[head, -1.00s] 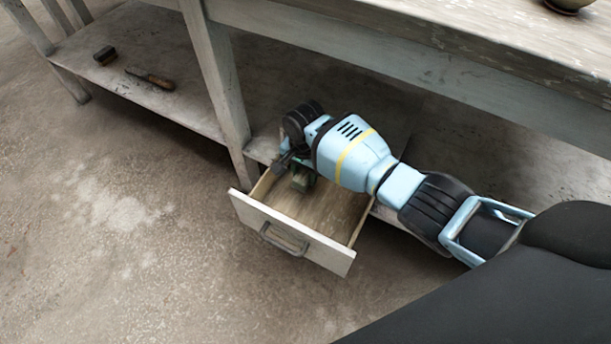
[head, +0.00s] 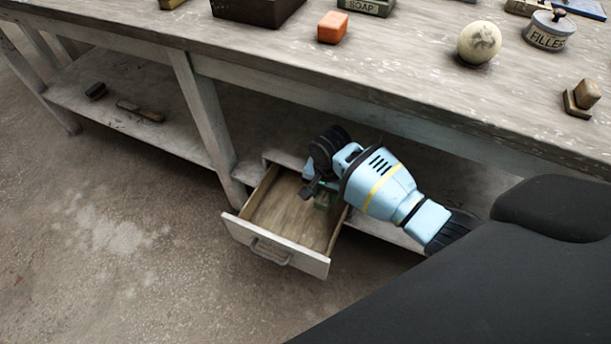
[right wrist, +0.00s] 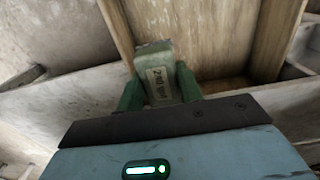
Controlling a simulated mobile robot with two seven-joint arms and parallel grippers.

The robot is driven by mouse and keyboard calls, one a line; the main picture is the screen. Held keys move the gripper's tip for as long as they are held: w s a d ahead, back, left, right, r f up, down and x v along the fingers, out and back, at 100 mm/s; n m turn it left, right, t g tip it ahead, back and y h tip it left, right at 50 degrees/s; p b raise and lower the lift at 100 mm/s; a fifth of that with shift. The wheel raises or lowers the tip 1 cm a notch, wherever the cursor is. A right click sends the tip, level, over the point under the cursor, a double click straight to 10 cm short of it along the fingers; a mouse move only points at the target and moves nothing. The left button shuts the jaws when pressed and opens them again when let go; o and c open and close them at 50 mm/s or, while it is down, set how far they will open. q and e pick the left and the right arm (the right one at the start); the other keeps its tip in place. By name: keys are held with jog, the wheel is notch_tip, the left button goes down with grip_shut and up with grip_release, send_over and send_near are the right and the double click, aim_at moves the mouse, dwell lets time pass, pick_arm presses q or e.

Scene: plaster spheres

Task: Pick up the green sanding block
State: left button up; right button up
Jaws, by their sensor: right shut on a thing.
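The green sanding block (right wrist: 158,78) shows in the right wrist view between the two fingers of my right gripper (right wrist: 160,92), with a pale lettered label facing the camera. My right gripper is shut on it. In the head view the block (head: 322,201) is a small dark green shape under my right gripper (head: 318,192), largely hidden by it. The gripper and block are over the right side of the open drawer (head: 292,258). I cannot tell whether the block touches the drawer. My left gripper is not in view.
The workbench (head: 420,75) top overhangs the drawer. On it are an orange block (head: 333,27), a pale sphere (head: 479,42), a filler tin (head: 549,30) and a soap box (head: 367,6). A low shelf (head: 150,100) holds two brushes. The floor at left is clear.

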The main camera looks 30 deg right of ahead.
jog(key=s+d, duration=0.1)
jog(key=s, duration=0.1)
jog(key=s+d+p, duration=0.1)
jog(key=s+d, duration=0.1)
jog(key=shift+s+d, duration=0.15)
jog(key=shift+s, duration=0.15)
jog(key=o, duration=0.4)
jog(key=c, duration=0.4)
jog(key=shift+s, duration=0.1)
jog(key=shift+c, duration=0.3)
